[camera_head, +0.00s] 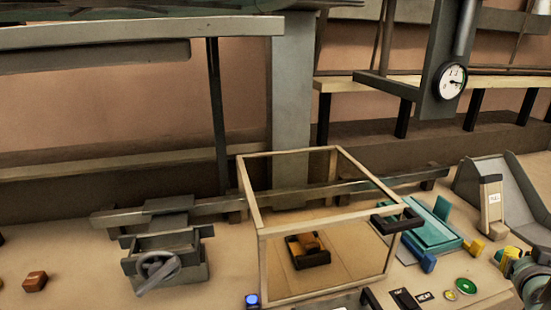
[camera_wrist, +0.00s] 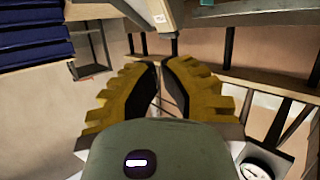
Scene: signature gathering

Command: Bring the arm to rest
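My gripper (camera_wrist: 161,68) has two ribbed yellow fingers with black inner pads. In the wrist view a narrow gap shows between the pads, with nothing held in it. The fingers are slightly open. In the head view my gripper (camera_head: 507,256) is at the lower right edge, beside the grey sloped stand (camera_head: 520,200) and right of the green and yellow round pieces. My arm is cut off by the picture edge there.
A wood-framed clear box (camera_head: 252,190) stands in the middle, with an orange and black item (camera_head: 308,250) inside. A teal tray (camera_head: 437,235) lies right of it. A grey vise-like device (camera_head: 163,262) stands left. A dial gauge (camera_head: 452,81) hangs above. The front-left bench is mostly clear.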

